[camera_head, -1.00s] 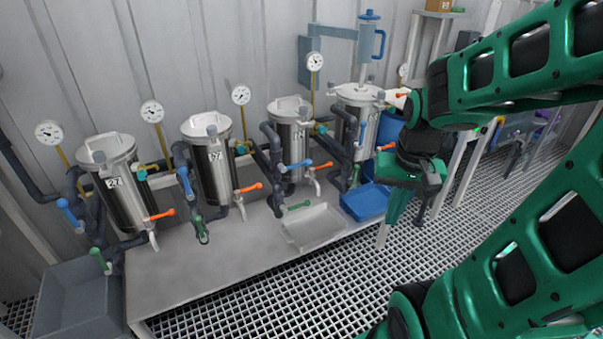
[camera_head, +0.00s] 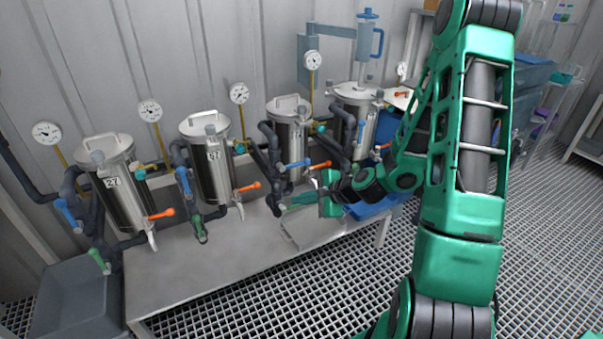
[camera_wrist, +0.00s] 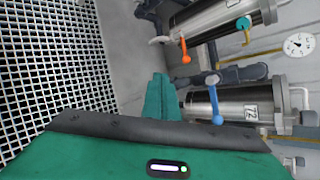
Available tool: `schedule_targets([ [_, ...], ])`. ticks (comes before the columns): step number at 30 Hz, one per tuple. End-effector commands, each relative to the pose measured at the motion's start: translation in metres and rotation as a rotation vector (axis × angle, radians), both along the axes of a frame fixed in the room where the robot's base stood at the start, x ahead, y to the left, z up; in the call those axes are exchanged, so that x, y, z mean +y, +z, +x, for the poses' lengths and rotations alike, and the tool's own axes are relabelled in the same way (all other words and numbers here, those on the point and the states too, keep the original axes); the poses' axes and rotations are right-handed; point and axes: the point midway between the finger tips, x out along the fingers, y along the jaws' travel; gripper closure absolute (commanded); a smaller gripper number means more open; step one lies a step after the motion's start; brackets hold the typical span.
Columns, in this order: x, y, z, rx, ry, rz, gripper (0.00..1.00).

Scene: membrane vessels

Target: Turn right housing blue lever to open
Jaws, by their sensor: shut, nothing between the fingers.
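Steel housings stand in a row. My gripper (camera_head: 290,203) reaches in from the right, low in front of these housings. In the wrist view its fingers (camera_wrist: 160,98) are shut with nothing visible between them. In the head view they overlap a green lever, and contact cannot be judged.
Dark pipes (camera_head: 272,150) run between housings. A blue bin (camera_head: 372,205) is beside my wrist. Bench (camera_head: 200,265) is clear at the front.

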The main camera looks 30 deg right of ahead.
Motion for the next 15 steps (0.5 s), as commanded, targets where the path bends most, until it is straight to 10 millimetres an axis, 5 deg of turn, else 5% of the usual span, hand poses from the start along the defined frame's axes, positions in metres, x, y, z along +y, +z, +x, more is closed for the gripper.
schedule_targets([
  [7, -0.025, -0.006, 0.039, -0.036, -0.405, 0.422, 1.00],
  [15, -0.072, -0.016, 0.055, -0.050, -0.780, 0.785, 1.00],
])
